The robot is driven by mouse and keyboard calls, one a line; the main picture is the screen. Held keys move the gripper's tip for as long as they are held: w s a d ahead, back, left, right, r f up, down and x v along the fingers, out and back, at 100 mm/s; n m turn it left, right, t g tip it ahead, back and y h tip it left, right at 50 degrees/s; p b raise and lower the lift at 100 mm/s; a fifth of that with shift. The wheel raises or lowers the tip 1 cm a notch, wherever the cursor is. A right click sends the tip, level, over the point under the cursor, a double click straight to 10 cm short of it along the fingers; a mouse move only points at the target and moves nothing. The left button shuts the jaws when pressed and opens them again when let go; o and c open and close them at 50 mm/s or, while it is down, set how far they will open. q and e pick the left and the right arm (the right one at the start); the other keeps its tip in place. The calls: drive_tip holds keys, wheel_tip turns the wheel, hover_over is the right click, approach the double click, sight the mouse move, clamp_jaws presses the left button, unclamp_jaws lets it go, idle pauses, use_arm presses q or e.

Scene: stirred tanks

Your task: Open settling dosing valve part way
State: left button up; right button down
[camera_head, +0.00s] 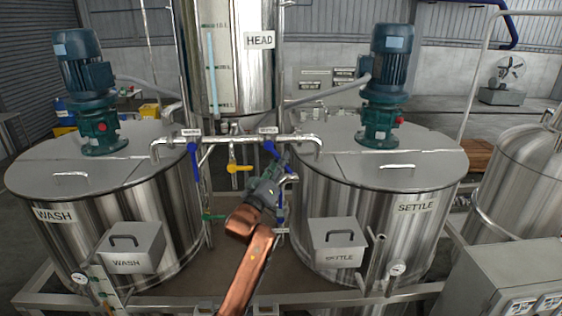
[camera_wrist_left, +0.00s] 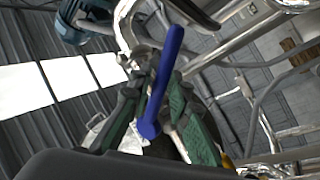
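The settling dosing valve's blue lever (camera_head: 270,148) is on the horizontal pipe under the right-hand small label, in front of the SETTLE tank (camera_head: 400,225). The lever slants down to the right. My left gripper (camera_head: 281,163) is at its lower end. In the left wrist view the blue lever (camera_wrist_left: 166,75) passes between the two green-grey fingers of my left gripper (camera_wrist_left: 162,72). The fingertips close in on both sides of it, and the gripper looks shut on it. The lever's rounded end shows between the fingers. My right gripper is not in view.
A similar blue lever (camera_head: 194,158) hangs straight down on the left pipe branch. A yellow valve handle (camera_head: 239,167) sits between them. The HEAD vessel (camera_head: 235,75) stands above the pipe. The WASH tank (camera_head: 110,200) is at left. Thin upright pipes crowd the gripper.

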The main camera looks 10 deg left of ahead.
use_arm(q)
drive_tip(key=shift+o, duration=1.1)
drive_tip(key=shift+s+f, duration=0.2)
drive_tip(key=shift+s, duration=0.1)
drive_tip(key=v, duration=1.1)
drive_tip(key=shift+s, duration=0.2)
